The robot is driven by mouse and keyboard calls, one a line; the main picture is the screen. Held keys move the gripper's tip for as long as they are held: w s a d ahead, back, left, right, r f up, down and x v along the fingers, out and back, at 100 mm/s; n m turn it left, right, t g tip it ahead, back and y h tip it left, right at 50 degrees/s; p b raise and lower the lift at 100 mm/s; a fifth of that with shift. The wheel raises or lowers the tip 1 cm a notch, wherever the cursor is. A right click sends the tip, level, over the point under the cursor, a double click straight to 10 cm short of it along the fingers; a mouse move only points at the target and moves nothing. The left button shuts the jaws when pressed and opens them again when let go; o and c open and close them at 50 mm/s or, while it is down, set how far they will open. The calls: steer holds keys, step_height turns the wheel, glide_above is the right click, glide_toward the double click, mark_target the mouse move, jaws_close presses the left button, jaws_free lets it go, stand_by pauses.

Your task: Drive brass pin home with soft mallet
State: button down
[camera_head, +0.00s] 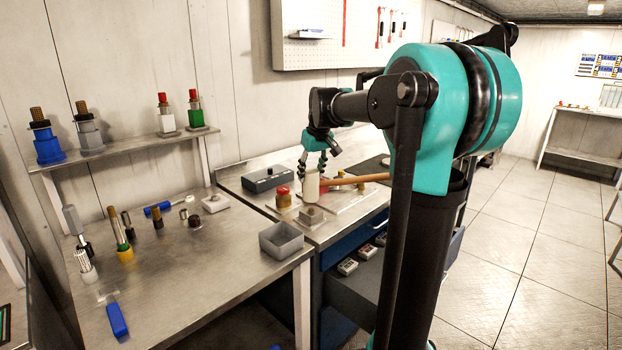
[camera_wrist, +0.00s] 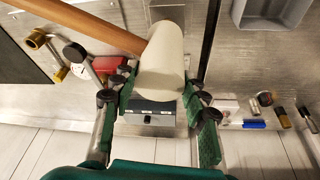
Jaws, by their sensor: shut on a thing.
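My gripper (camera_head: 314,168) is shut on the soft mallet's cream cylindrical head (camera_head: 312,187). The brown wooden handle (camera_head: 358,179) extends to the right. In the wrist view the head (camera_wrist: 163,62) sits between my green fingers, and the handle (camera_wrist: 85,25) runs to the upper left. The mallet is above the bench, close behind a small metal block (camera_head: 312,214) with a short stub on top; I cannot tell whether that stub is the brass pin. A brass-coloured piece (camera_wrist: 38,40) lies left of the mallet in the wrist view. The mallet hides the surface under it.
A red-lidded jar (camera_head: 284,197) stands left of the mallet, and a dark grey box (camera_head: 268,179) behind it. A grey open bin (camera_head: 282,241) is at the near bench edge. Several tools stand on the left bench (camera_head: 190,265). A drawer (camera_head: 350,290) below is open.

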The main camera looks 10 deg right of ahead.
mark_target(311, 182)
steer(key=shift+r, duration=1.7)
steer(key=shift+f, duration=3.5)
steer(key=shift+r, duration=0.15)
step_height(311, 182, up, 6)
steer(key=shift+r, duration=0.15)
step_height(311, 182, down, 7)
steer(key=shift+r, duration=1.5)
steer(key=shift+a, duration=0.1)
